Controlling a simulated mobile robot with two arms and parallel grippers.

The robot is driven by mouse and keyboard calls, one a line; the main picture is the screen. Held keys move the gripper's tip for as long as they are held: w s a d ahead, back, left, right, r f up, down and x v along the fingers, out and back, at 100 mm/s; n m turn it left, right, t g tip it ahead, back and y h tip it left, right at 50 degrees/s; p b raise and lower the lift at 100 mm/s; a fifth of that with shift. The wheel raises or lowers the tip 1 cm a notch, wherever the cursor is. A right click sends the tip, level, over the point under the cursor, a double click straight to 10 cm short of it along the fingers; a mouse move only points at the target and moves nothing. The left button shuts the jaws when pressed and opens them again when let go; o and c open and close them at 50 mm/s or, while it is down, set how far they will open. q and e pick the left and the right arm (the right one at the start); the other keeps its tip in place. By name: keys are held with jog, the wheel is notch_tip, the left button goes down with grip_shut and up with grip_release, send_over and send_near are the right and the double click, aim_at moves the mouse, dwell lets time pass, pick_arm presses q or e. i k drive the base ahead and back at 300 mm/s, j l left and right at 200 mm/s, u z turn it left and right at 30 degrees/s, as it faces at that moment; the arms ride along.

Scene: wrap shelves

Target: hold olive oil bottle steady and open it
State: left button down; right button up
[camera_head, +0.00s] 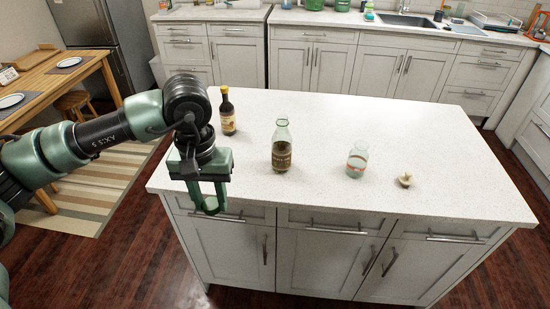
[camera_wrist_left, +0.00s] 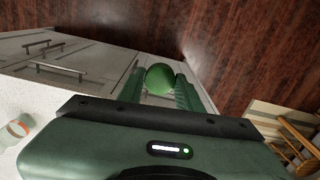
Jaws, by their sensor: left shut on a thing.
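A clear greenish glass bottle (camera_head: 281,150) with a dark label, which looks like the olive oil bottle, stands upright near the middle of the island counter. Whether its mouth is capped is too small to tell. My left gripper (camera_head: 208,203) points down in front of the counter's front edge, left of the bottle and apart from it. It is shut on a small round green thing (camera_wrist_left: 159,79), seen between the fingers in the left wrist view. My right gripper is in neither view.
A dark bottle (camera_head: 227,112) with a label stands at the counter's back left. An open glass jar (camera_head: 357,160) and a small pale knobbed piece (camera_head: 404,180) are right of the bottle. The counter's right side is clear.

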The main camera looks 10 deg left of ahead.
aim_at(282, 139)
jog(key=i+l, duration=0.75)
jog(key=l, duration=0.25)
jog(key=i+l, duration=0.4)
jog(key=l+u, duration=0.05)
jog(key=l, duration=0.05)
